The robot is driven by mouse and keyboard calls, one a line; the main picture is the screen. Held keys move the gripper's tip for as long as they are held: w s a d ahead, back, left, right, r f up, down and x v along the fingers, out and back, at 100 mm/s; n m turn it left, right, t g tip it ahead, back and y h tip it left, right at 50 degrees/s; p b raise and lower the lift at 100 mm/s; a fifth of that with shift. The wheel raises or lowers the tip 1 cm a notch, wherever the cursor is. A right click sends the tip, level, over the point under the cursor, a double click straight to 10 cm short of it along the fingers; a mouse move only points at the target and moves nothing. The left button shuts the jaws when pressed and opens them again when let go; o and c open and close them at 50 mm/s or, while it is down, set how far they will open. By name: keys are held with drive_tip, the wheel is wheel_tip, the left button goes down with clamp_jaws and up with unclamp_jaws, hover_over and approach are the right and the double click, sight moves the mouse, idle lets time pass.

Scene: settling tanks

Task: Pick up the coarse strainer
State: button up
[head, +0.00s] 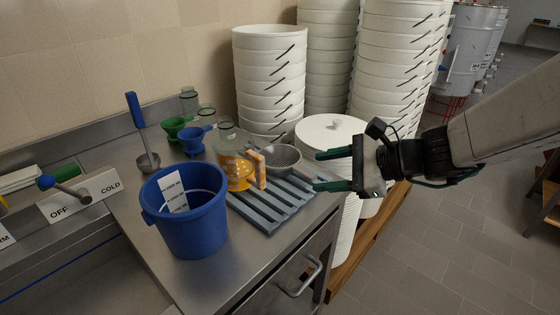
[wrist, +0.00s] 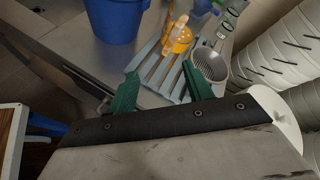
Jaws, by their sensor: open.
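The coarse strainer (head: 281,157) is a grey metal bowl at the back right of the steel counter, by the slatted grey rack (head: 262,207). In the wrist view the strainer (wrist: 210,64) shows its perforated bowl beyond my right finger, with its handle reaching up and away. My gripper (head: 328,171) is open and empty, to the right of the strainer, with its green fingers pointing left towards the rack. In the wrist view my gripper (wrist: 160,92) has its two fingers apart, with the rack between and beyond them.
An orange-filled jug (head: 236,170) stands beside the strainer. A blue bucket (head: 190,222) is at the counter's front. Blue and green funnels (head: 191,141), a ladle (head: 148,160) and glass jars stand behind. Tall stacks of white buckets (head: 270,80) rise at the back and right.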

sight(303, 170)
drive_tip(key=w+f+m+t, duration=0.1)
drive_tip(key=w+f+m, duration=0.1)
drive_tip(key=w+m, duration=0.1)
drive_tip(key=w+d+f+m+t+h, duration=0.1)
drive_tip(key=w+f+m+t, duration=0.1)
drive_tip(key=w+f+m, duration=0.1)
drive_tip(key=w+f+m+t+h, duration=0.1)
drive_tip(key=w+f+m+t, duration=0.1)
drive_tip(key=w+f+m, duration=0.1)
drive_tip(key=shift+w+d+f+m, duration=0.15)
drive_tip(key=shift+w+m, duration=0.45)
drive_tip(key=shift+m, duration=0.3)
drive_tip(key=x, duration=0.2)
drive_tip(key=shift+w+f, duration=0.2)
drive_tip(key=x, duration=0.5)
drive_tip(key=shift+s+a, duration=0.1)
drive_tip(key=shift+a, duration=0.35)
drive_tip(key=shift+r, duration=0.1)
clamp_jaws()
